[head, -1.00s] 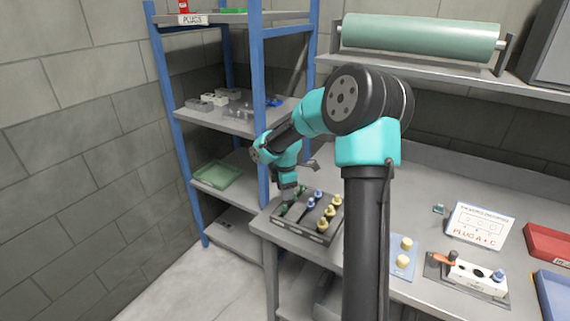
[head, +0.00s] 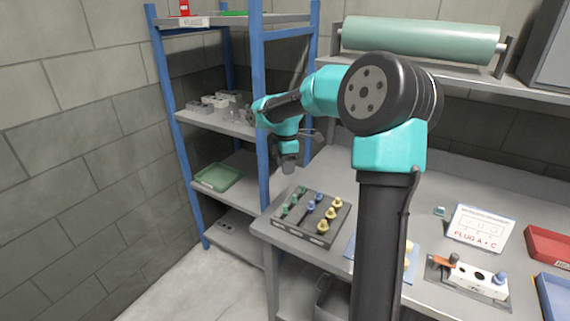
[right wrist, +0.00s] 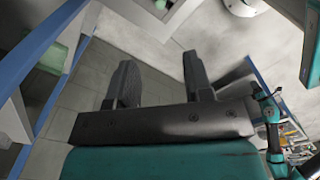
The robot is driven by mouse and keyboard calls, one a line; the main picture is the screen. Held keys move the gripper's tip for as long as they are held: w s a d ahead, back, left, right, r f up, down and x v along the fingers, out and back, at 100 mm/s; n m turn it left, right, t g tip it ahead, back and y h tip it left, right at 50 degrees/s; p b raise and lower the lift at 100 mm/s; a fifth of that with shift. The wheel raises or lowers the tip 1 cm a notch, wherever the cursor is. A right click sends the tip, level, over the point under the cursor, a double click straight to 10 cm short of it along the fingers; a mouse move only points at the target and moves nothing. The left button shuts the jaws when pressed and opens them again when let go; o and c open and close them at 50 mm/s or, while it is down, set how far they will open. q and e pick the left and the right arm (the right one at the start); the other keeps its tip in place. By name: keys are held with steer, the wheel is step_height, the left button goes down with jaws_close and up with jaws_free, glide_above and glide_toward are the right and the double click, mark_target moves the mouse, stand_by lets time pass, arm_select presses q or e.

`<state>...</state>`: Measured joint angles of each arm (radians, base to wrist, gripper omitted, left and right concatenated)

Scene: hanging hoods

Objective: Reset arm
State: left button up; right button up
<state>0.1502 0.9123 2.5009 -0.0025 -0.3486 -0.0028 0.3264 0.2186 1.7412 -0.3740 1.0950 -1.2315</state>
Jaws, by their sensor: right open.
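My right gripper (head: 288,163) hangs above and behind the dark plug tray (head: 330,238), near the blue shelf post. In the right wrist view its two dark fingers (right wrist: 160,82) are wide apart with nothing between them; the floor shows beyond. The tray sits at the bench's left end and holds green, blue and yellow plugs. My left gripper does not show in the head view. In the right wrist view, a small teal arm part (right wrist: 270,110) is at the right edge; whether it carries a gripper is unclear.
A blue-framed shelf (head: 262,100) stands left of the bench. A socket block (head: 470,277) with an orange lever and a blue plug, a "PLUG A + C" card (head: 480,228), and red (head: 550,243) and blue (head: 556,295) trays are on the right. My arm partly hides a blue pad.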

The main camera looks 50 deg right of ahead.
steer(key=w+a+f+m+y, duration=0.1)
steer(key=a+f+m+y, duration=0.15)
steer(key=a+f, duration=0.85)
steer(key=w+a+f+m+y, duration=0.1)
steer(key=a+f+m, duration=0.2)
steer(key=a+f, duration=0.75)
steer(key=s+a+f+m, duration=0.4)
steer(key=s+f, duration=0.3)
steer(key=f, duration=0.2)
steer(key=s+a+f+m, duration=0.4)
steer(key=s+a+f, duration=0.3)
steer(key=f, duration=0.3)
steer(key=shift+s+t, duration=0.4)
steer(key=shift+d+f+m, duration=0.1)
steer(key=shift+m, duration=0.15)
